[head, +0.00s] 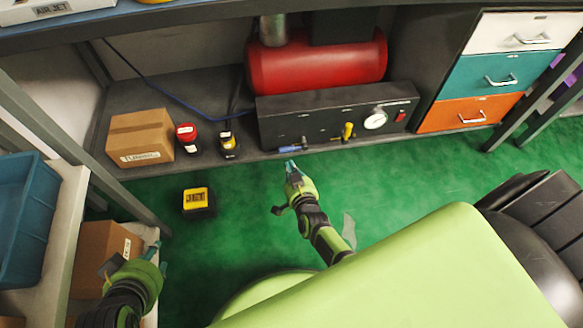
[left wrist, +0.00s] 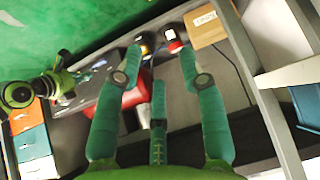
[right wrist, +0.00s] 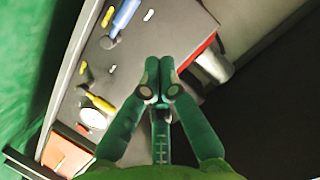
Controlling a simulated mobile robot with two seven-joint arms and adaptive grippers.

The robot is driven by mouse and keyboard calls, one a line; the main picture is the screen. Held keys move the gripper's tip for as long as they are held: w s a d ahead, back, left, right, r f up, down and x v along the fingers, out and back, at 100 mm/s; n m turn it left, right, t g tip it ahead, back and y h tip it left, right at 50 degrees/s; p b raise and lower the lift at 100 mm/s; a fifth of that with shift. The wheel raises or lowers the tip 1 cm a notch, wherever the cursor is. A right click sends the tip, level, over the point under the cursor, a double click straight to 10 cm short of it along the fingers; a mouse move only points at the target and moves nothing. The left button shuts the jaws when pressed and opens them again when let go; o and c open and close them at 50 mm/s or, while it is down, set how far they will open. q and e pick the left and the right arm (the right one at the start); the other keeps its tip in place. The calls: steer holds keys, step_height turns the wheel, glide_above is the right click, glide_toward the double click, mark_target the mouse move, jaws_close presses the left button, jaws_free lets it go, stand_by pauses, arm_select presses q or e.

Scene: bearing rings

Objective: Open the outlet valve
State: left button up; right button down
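A dark panel (head: 330,106) under a red tank carries two valve handles. The blue handle (head: 294,148) sits at its lower left and the yellow handle (head: 348,131) to the right. I cannot read which is the outlet. My right gripper (head: 291,166) is in front of the panel, just below the blue handle in the head view. In the right wrist view its fingertips (right wrist: 160,68) are together with nothing visible between them; the blue handle (right wrist: 126,16) and yellow handle (right wrist: 100,102) lie to their left. My left gripper (left wrist: 160,62) is open and empty, by the left shelf.
A round gauge (head: 375,121) and red switch (head: 400,115) are on the panel's right. A cardboard box (head: 140,138), a red container (head: 187,138) and a yellow-black item (head: 228,144) stand left of it. A yellow-black box (head: 197,200) lies on the open green floor.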

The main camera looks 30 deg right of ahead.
arm_select(q)
steer(key=s+g, duration=0.1)
steer(key=s+a+f+g, duration=0.1)
steer(key=s, duration=0.1)
steer(key=shift+f, duration=0.3)
arm_select(e)
steer(key=shift+s+a+r, duration=0.15)
steer(key=shift+s+r, duration=0.05)
steer(key=shift+s, duration=0.35)
